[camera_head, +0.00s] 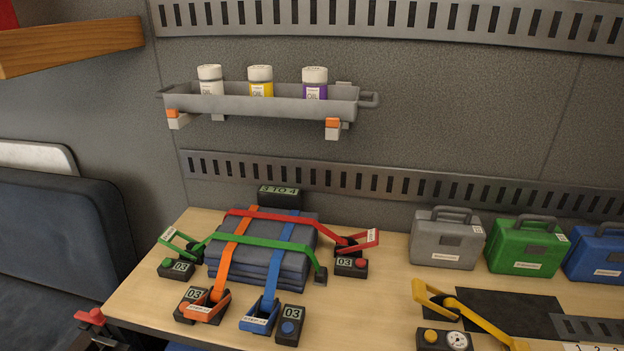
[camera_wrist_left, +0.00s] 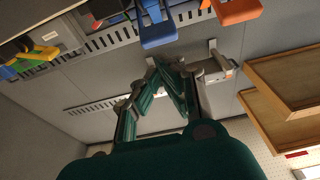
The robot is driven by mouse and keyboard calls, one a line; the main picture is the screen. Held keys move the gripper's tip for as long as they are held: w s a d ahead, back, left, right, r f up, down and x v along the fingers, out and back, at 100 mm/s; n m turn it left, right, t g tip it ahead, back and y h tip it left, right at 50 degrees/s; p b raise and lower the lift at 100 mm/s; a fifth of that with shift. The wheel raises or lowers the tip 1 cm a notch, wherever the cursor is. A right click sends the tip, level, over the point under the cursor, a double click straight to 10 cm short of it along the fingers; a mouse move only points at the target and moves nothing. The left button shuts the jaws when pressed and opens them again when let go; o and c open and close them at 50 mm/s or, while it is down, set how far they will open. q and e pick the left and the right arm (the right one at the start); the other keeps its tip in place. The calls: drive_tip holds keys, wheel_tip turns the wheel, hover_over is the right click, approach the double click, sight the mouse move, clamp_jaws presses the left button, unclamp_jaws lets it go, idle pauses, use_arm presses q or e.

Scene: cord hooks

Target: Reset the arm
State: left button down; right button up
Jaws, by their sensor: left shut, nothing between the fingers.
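My left gripper (camera_wrist_left: 157,66) shows in the left wrist view, its two teal fingers drawn together at the tips with nothing between them. Blue (camera_wrist_left: 156,28) and orange (camera_wrist_left: 236,10) lever-like parts lie beyond the fingertips, at the top of that view. I cannot tell whether the fingers touch anything; they look apart from it. Neither gripper can be made out in the head view. In the head view, a folded dark-blue stack (camera_head: 262,255) on the bench is wrapped by red, green, orange and blue straps with matching buckles.
Numbered boxes with buttons surround the stack. A grey wall tray (camera_head: 270,104) holds three bottles. Grey (camera_head: 434,248), green (camera_head: 520,258) and blue (camera_head: 600,266) cases stand at right, near a yellow lever (camera_head: 475,312). A wooden shelf (camera_head: 70,46) juts out upper left. Bench (camera_head: 390,290) between stack and lever is clear.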

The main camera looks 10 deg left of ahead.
use_arm(q)
drive_tip(key=s+d+f+g, duration=0.1)
drive_tip(key=s+f+g, duration=0.2)
drive_tip(key=f, duration=0.7)
drive_tip(key=s+f+m+g, duration=0.1)
drive_tip(key=s+f+g, duration=0.3)
drive_tip(key=f, duration=0.6)
drive_tip(key=s+d+f+g, duration=0.1)
drive_tip(key=s+f+g, duration=0.2)
drive_tip(key=f, duration=0.7)
drive_tip(key=s+a+f+g, duration=0.2)
drive_tip(key=s+f+g, duration=0.2)
drive_tip(key=s, duration=0.6)
drive_tip(key=s+a+f+m+g, duration=0.1)
drive_tip(key=s+a+f+g, duration=0.1)
drive_tip(key=s+f+g, duration=0.3)
drive_tip(key=s+f, duration=0.4)
drive_tip(key=s, duration=0.2)
drive_tip(key=shift+a+y, duration=0.25)
drive_tip(key=shift+y, duration=0.15)
drive_tip(key=shift+s+f, duration=0.1)
